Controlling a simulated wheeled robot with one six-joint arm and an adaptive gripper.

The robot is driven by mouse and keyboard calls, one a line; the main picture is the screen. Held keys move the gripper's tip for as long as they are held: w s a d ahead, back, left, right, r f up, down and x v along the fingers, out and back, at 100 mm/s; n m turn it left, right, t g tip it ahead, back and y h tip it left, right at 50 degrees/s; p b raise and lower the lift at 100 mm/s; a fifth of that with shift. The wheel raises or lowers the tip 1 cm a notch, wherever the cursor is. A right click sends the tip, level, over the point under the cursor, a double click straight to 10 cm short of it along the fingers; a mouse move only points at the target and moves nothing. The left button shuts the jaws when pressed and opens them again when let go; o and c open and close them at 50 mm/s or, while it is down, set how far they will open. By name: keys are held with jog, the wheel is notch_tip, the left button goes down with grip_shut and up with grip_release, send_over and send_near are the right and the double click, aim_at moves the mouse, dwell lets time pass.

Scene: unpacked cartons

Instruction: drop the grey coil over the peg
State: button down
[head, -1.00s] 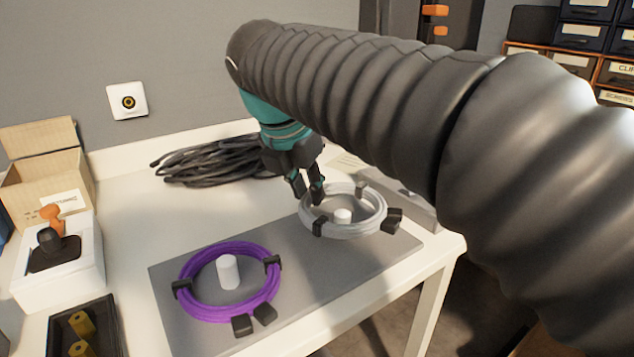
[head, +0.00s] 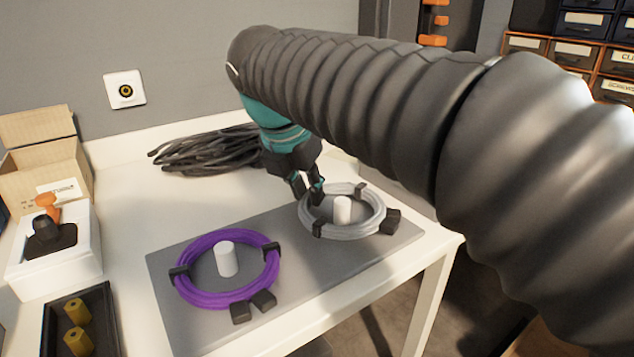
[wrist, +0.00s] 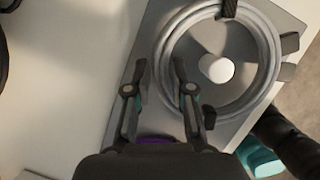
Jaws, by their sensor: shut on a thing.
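The grey coil (head: 371,196) is around the right white peg (head: 342,209), which stands up through its opening. Black clips hold the coil together. It lies at or just above the grey board (head: 300,258); I cannot tell whether it touches. My gripper (head: 309,193) is shut on the coil's left part, fingers pointing down.
A purple coil (head: 199,300) lies around a second white peg (head: 226,260) on the board's left. A dark cable bundle (head: 205,153) lies behind. A white box (head: 85,270), a cardboard box (head: 75,160) and a black tray (head: 105,320) stand at left. The table's right edge is close.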

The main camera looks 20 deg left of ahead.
jog(key=shift+f+b, duration=0.35)
jog(key=shift+f, duration=0.35)
jog(key=c, duration=0.9)
grip_release()
jog(key=shift+c, duration=0.2)
jog(key=v, duration=1.2)
